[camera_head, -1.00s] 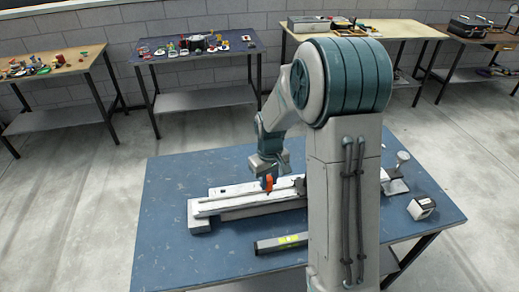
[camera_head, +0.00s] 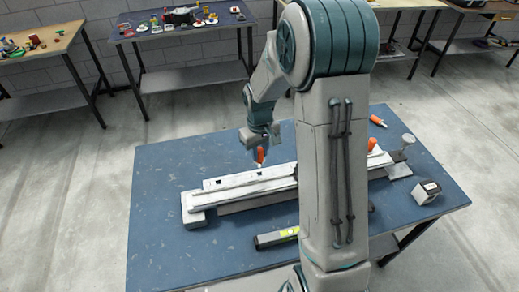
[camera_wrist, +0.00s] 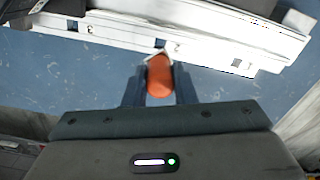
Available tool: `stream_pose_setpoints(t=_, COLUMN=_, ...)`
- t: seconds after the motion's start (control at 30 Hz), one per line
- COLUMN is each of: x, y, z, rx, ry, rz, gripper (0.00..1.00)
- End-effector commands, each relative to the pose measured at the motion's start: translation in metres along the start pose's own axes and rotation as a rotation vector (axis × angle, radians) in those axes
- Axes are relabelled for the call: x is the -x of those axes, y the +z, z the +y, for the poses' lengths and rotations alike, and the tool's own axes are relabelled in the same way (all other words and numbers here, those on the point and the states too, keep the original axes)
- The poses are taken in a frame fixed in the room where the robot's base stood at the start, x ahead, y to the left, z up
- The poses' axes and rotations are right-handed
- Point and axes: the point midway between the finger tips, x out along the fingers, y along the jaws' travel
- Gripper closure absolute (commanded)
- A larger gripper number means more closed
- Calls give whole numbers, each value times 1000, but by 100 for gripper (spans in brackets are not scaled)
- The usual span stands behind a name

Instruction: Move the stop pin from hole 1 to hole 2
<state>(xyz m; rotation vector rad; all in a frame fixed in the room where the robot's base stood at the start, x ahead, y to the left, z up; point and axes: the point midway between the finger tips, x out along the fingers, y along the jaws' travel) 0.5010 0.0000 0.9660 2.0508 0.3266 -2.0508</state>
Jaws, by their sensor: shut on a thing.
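The stop pin, with an orange handle (camera_head: 260,155) (camera_wrist: 159,76), is between the fingers of my gripper (camera_head: 260,148) (camera_wrist: 160,84), which is shut on it. In the head view it appears just above the back edge of the pale rail (camera_head: 245,190) (camera_wrist: 200,35). In the wrist view a square hole (camera_wrist: 160,43) lies just beyond the pin's end; the pin looks out of it, though its tip is hard to see. Another hole (camera_wrist: 73,25) is to the left and a third (camera_wrist: 237,62) to the right. The hole marks are too small to read surely.
A small white-and-black box (camera_head: 425,192) stands at the right. Another orange-handled thing (camera_head: 378,121) lies at the back. The blue table (camera_head: 160,240) is clear at the left.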

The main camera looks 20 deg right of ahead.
Motion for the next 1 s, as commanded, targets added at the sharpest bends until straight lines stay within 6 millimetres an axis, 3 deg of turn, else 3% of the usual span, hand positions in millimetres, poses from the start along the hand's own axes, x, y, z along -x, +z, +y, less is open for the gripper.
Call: stream_pose_setpoints(t=1.0, x=-54, y=0, z=0, rx=-1, ry=0, rz=-1, gripper=100)
